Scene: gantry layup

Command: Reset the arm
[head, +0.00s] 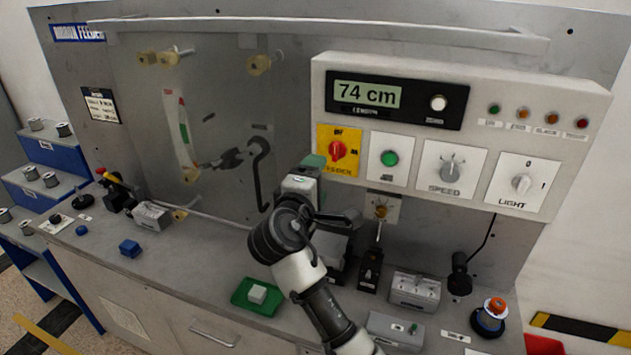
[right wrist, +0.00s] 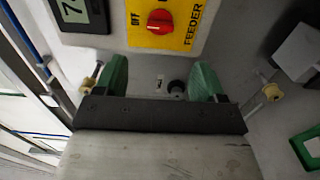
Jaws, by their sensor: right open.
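My right gripper (head: 313,162) is in front of the machine, just left of and below the yellow feeder plate. In the right wrist view my right gripper (right wrist: 161,80) has its two green fingertips wide apart, with nothing between them. The red feeder knob (head: 337,150) sits on its yellow plate; the red knob (right wrist: 160,21) also shows beyond the fingertips, apart from them. A black arm-like part (head: 229,158) and a black curved hook (head: 259,172) are on the back panel, left of my gripper. Which of these is the task's arm I cannot tell. My left gripper is out of view.
The control box has a "74 cm" display (head: 367,95), a green button (head: 390,158), a speed dial (head: 452,166) and a light switch (head: 521,184). Blue spool shelves stand left.

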